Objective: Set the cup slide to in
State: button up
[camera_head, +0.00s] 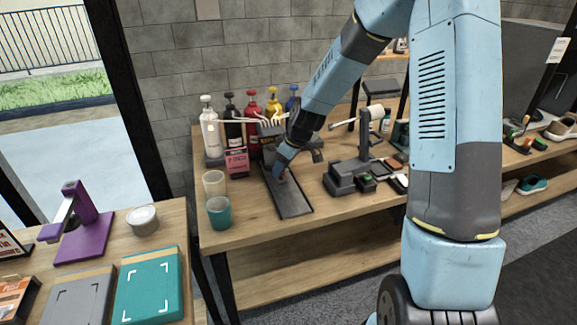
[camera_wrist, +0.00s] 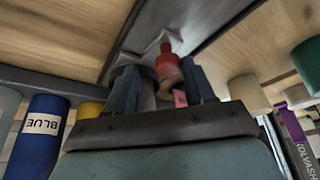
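The cup slide is a long dark track (camera_head: 292,199) lying on the wooden table, running from the back toward the front edge. A small red knob-like part (camera_wrist: 167,62) stands at the track and shows in the wrist view. The arm hides part of the track's far end.
A beige cup (camera_head: 214,183) and a teal cup (camera_head: 219,212) stand left of the track. Pump bottles (camera_head: 252,122) and a pink box (camera_head: 237,162) stand behind. A dark stand (camera_head: 352,172) is to the right. The front table strip is free.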

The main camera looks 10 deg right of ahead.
jog(key=shift+s+r, duration=0.1)
jog(key=v, duration=1.3)
jog(key=shift+d+r, duration=0.15)
jog(key=shift+r, duration=0.05)
jog(key=shift+r, duration=0.1)
jog(key=s+d+r+m+t+h, duration=0.1)
jog(key=s+d+r+m, duration=0.2)
jog(key=s, duration=0.6)
jog(key=s+d+r+m+t+h, duration=0.1)
jog(key=s+d+r+m, duration=0.3)
jog(key=s, duration=0.6)
jog(key=s+d+r+m+t+h, duration=0.1)
jog(key=s+d+r+m, duration=0.3)
jog(key=s+r, duration=0.3)
jog(key=s, duration=0.3)
jog(key=shift+s+h, duration=0.2)
jog(key=shift+h, duration=0.2)
